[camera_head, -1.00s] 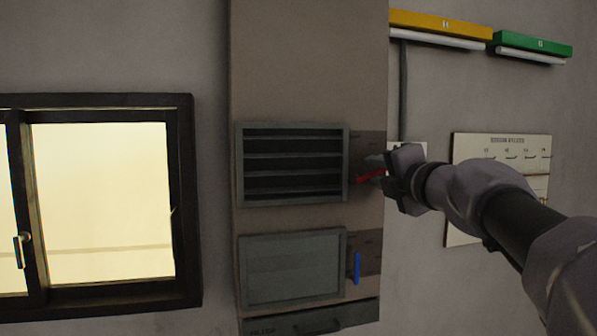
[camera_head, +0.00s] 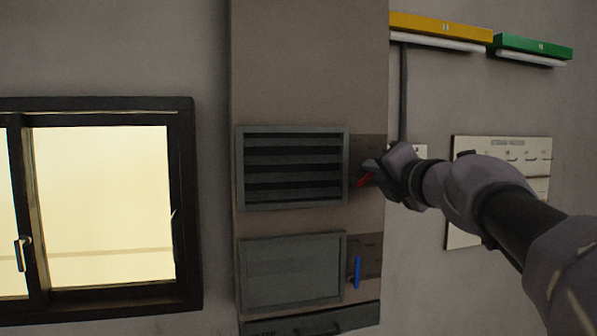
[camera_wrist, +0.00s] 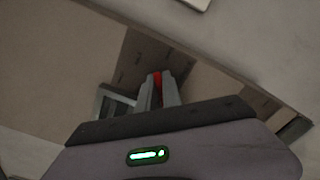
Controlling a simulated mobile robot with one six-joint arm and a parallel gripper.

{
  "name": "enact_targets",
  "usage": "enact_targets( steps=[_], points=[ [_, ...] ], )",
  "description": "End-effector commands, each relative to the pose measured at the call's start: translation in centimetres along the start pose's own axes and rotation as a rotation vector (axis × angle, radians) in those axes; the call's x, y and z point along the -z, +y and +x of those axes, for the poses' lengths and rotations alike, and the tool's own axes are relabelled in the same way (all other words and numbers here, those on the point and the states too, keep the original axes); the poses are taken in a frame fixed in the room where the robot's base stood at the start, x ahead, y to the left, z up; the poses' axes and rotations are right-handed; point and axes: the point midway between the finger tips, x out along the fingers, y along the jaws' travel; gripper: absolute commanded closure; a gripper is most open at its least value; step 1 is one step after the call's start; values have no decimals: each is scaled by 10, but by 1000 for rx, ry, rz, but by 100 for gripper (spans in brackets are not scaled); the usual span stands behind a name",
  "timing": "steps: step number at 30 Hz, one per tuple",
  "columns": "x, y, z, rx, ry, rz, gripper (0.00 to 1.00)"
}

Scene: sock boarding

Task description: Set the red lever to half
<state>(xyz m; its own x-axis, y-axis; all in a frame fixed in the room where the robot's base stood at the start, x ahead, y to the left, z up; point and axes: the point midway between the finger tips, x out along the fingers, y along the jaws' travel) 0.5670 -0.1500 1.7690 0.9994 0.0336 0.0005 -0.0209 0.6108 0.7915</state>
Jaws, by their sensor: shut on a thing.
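The red lever (camera_head: 365,180) sits on a dark plate (camera_head: 369,147) to the right of the upper louvred vent (camera_head: 293,168). Its visible part slants, with its lower left end showing below my gripper. My gripper (camera_head: 371,170) is shut on the lever. In the wrist view, the red lever (camera_wrist: 157,80) shows as a thin strip between the two grey fingers (camera_wrist: 157,90). The vent's slats are tilted, with dark gaps between them. The fingers hide much of the lever and part of the plate's markings.
A lower vent (camera_head: 292,273) with a flat closed front and an upright blue lever (camera_head: 357,271) is below. A window (camera_head: 100,205) is at left. A board with hooks (camera_head: 500,185) hangs behind my arm. Yellow (camera_head: 440,28) and green (camera_head: 532,49) lamp fixtures are above.

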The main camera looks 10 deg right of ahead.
Motion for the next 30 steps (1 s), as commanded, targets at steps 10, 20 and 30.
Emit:
enact_targets(
  steps=[10, 20, 30],
  points=[
    [1, 8, 0, 0, 1, -211, 100],
    [2, 12, 0, 0, 1, -297, 100],
    [2, 12, 0, 1, 2, -303, 100]
  ],
)
